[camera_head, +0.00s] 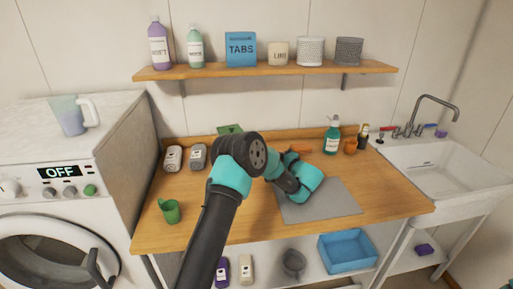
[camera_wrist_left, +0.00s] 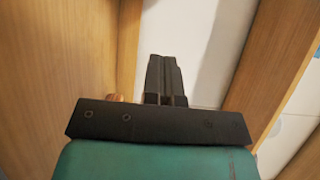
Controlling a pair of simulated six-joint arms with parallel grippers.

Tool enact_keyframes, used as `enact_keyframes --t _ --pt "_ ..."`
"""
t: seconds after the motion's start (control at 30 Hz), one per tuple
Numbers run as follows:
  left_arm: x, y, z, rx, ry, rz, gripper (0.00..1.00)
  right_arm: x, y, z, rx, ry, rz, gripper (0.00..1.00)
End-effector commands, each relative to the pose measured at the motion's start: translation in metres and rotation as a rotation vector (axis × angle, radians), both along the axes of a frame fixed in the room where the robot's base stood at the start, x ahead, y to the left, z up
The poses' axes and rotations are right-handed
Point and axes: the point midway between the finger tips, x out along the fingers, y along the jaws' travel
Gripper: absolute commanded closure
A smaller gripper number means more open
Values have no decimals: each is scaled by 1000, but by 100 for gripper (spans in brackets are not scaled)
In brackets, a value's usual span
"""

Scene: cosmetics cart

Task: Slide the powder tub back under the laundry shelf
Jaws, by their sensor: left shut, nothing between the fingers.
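My left arm reaches over the counter in the head view, and its own links hide the fingers there. In the left wrist view my left gripper (camera_wrist_left: 165,62) is shut and empty, with wood surfaces on both sides and a pale wall beyond. The wooden wall shelf (camera_head: 270,69) runs above the counter. I cannot identify the powder tub with certainty. A green object (camera_head: 229,129) stands at the back of the counter, mostly hidden behind my arm. My right gripper is not in view.
The wooden counter (camera_head: 375,185) carries a grey mat (camera_head: 330,205), a green cup (camera_head: 169,210), two grey-white containers (camera_head: 173,158) and a teal bottle (camera_head: 332,137). A washer (camera_head: 60,212) stands left, a sink (camera_head: 445,165) right. A blue bin (camera_head: 347,250) sits below.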

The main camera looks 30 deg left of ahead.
Motion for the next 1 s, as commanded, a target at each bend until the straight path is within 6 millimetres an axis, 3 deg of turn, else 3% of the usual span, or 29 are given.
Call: enact_keyframes --t 0.27,0.83,1.0 --pt "5 12 0 -2 -1 1 100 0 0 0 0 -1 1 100" --pt "36 94 0 -2 -1 3 100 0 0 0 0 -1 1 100" --pt "27 115 0 -1 0 2 100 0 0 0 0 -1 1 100"
